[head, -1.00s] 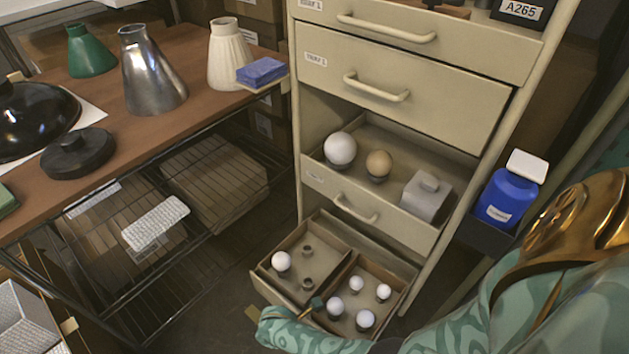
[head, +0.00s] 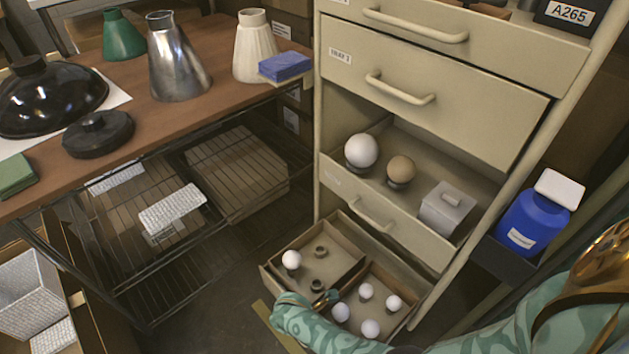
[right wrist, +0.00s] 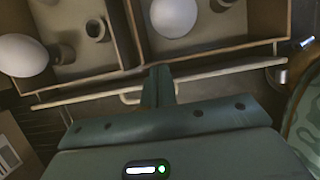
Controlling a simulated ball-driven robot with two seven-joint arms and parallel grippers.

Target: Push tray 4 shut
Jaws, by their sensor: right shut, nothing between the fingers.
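Tray 4 is the bottom drawer (head: 273,282) of the beige cabinet, pulled out; its own label is not visible. Its two compartments hold several white bulbs (head: 291,260) and small dark sockets (head: 320,252). My right gripper (head: 330,297) is at the drawer's front, partly hidden by my patterned arm. In the right wrist view my right gripper (right wrist: 160,72) is shut and empty, its tip at the drawer's front edge (right wrist: 220,72) near the pale handle (right wrist: 130,98). I cannot tell whether it touches. My left gripper is not in view.
Above, tray 3 (head: 375,210) is also pulled out, holding two globes and a grey box (head: 447,208). The tray 2 drawer (head: 440,95) is shut. A blue bottle (head: 533,220) hangs at the right. A workbench (head: 210,100) and wire rack (head: 190,240) stand left.

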